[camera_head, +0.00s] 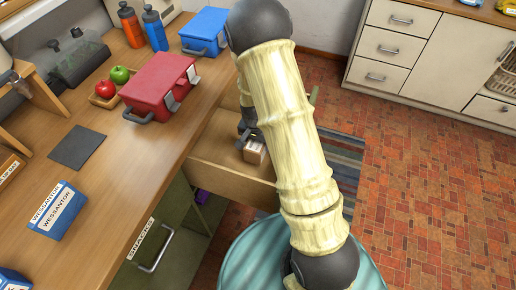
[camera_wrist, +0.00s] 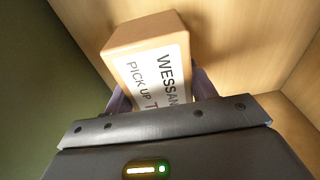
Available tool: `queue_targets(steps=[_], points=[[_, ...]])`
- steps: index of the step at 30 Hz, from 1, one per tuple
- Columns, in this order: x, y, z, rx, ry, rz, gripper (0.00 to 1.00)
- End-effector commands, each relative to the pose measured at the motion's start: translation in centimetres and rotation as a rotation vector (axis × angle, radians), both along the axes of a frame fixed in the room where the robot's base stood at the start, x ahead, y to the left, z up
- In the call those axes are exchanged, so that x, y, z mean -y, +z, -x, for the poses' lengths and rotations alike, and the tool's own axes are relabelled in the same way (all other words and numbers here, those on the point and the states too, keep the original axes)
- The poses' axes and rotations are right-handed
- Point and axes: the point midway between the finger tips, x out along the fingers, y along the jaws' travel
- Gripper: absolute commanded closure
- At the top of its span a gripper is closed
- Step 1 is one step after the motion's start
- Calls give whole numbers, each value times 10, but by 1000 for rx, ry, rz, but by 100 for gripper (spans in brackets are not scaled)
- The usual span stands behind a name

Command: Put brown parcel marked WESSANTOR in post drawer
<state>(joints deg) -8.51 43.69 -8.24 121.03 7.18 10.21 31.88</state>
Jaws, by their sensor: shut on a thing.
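The brown parcel (camera_wrist: 150,32) has a white label on which "WESSAN" and "PICK UP" can be read in the wrist view. My gripper (camera_wrist: 160,98) is shut on it, with a finger on each side. In the head view the parcel (camera_head: 255,153) is low inside an open wooden drawer (camera_head: 232,178) under the worktop, with my gripper (camera_head: 250,136) at it. Wooden walls surround the parcel in the wrist view. I cannot tell whether it touches the drawer floor. My arm hides much of the drawer's right side.
A blue box marked WESSANTOR (camera_head: 58,212) stands on the worktop (camera_head: 110,185). A red case (camera_head: 160,87), a blue case (camera_head: 205,32), two bottles and a tray with apples are also there. A green cupboard door (camera_head: 165,240) is below. Brick-patterned floor lies right.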

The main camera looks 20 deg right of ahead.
Motion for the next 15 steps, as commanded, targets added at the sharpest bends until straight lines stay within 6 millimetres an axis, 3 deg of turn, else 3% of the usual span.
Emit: queue_targets(steps=[9, 15], points=[[0, -34, 1, -2, 0, 0, 78], [0, -37, 0, 0, -1, 0, 78]])
